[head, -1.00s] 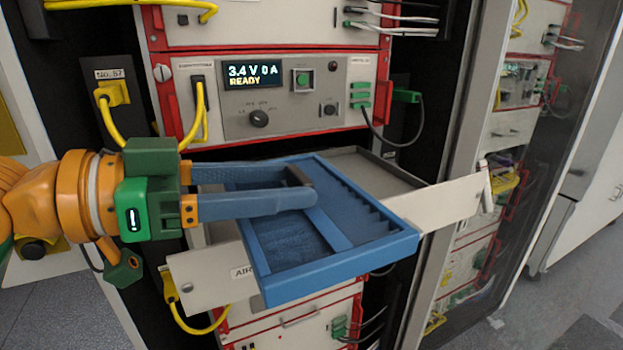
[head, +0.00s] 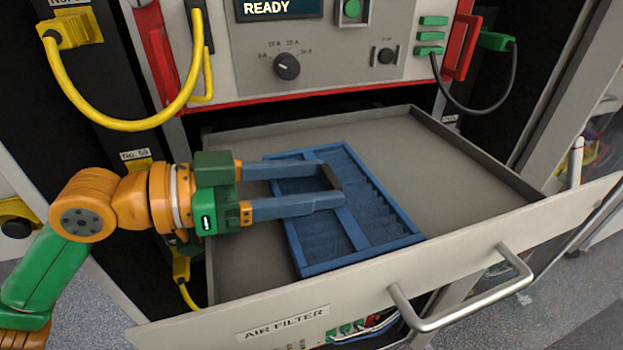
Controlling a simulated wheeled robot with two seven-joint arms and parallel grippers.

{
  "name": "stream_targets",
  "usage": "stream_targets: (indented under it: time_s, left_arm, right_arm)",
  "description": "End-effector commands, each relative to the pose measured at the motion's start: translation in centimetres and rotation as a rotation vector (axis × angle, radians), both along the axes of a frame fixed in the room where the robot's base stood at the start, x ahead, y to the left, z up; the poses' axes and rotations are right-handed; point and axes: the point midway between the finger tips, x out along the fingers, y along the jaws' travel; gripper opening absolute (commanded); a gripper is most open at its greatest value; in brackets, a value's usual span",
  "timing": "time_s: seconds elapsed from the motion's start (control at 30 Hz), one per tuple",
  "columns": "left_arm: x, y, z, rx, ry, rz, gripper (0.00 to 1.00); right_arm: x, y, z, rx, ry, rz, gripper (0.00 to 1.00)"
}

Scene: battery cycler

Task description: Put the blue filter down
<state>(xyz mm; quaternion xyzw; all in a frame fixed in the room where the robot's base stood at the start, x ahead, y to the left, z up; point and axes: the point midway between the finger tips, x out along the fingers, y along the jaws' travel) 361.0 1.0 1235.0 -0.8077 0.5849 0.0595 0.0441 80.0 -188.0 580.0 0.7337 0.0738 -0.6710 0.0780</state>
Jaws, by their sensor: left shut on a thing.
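The blue filter (head: 384,214) is a rectangular frame with a pleated inside and a dark handle on its middle bar. It is inside the open grey drawer (head: 455,163), low over or on the drawer floor; I cannot tell whether it touches. My left gripper (head: 333,188) comes in from the left with its two blue fingers over the filter, shut on the handle. The drawer front carries an AIR FILTER label (head: 283,323). My right gripper is not in view.
The drawer's metal pull handle (head: 465,305) sticks out at the front. The cycler panel (head: 325,50) with a knob and buttons stands above the drawer. Yellow cables (head: 120,122) hang at the left and a black cable at the right. The drawer floor has free room right of the filter.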

Motion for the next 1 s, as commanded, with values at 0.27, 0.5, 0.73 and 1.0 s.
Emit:
stream_targets:
  time_s: [0.27,0.5,0.73,1.0]
  left_arm:
    - [0.0,0.0,-0.2,0.001,-0.002,0.000,0.83]
    - [0.0,0.0,-0.1,0.001,-0.002,0.000,0.91]
    - [0.0,0.0,-0.1,0.001,-0.002,0.000,0.91]
    - [-1.2,4.3,-0.2,0.001,-0.001,0.009,0.91]
  right_arm:
    - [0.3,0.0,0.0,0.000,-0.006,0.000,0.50]
    - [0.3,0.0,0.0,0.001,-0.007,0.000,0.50]
    - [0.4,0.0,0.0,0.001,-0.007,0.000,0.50]
    - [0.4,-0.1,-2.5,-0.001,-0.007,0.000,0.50]
